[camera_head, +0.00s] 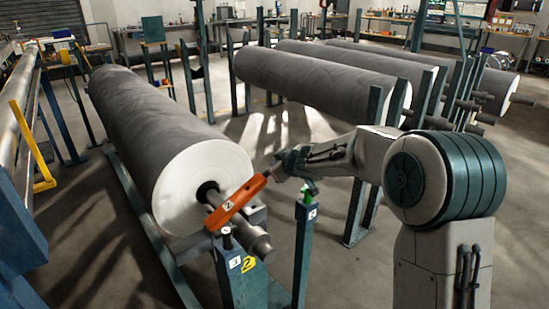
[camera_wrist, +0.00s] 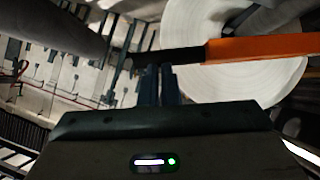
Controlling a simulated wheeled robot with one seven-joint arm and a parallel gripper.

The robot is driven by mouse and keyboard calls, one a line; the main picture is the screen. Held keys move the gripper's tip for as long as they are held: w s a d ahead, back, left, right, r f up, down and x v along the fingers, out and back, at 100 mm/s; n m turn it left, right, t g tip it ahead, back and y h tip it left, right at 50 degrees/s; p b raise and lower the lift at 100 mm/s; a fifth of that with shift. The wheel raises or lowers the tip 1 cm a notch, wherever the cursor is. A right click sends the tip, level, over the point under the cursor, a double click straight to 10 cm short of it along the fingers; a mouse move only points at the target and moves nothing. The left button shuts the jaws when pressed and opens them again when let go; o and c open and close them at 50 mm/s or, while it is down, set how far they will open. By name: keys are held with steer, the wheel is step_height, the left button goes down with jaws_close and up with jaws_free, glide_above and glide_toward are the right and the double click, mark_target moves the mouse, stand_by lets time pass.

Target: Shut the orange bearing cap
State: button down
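My gripper (camera_head: 274,174) is at the cap's raised end. In the wrist view its fingers (camera_wrist: 158,72) are close together, tips at the dark bar. I see no clear grip on it.
A green-topped post (camera_head: 305,215) stands just right of the cap, below my wrist. More grey rolls (camera_head: 320,80) lie on stands behind. A yellow bracket (camera_head: 33,145) and rails stand at the left. The floor between the left roll and the others is open.

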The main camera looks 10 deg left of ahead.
steer(key=shift+w+d+f+p, duration=0.15)
steer(key=shift+w+f, duration=0.05)
steer(key=shift+f, duration=0.35)
steer(key=shift+w+d+f+p, duration=0.15)
steer(key=shift+w+d+f, duration=0.1)
steer(key=shift+f, duration=0.35)
steer(key=shift+w+d+f+p, duration=0.1)
steer(key=shift+w+f+p, duration=0.1)
steer(key=shift+f, duration=0.35)
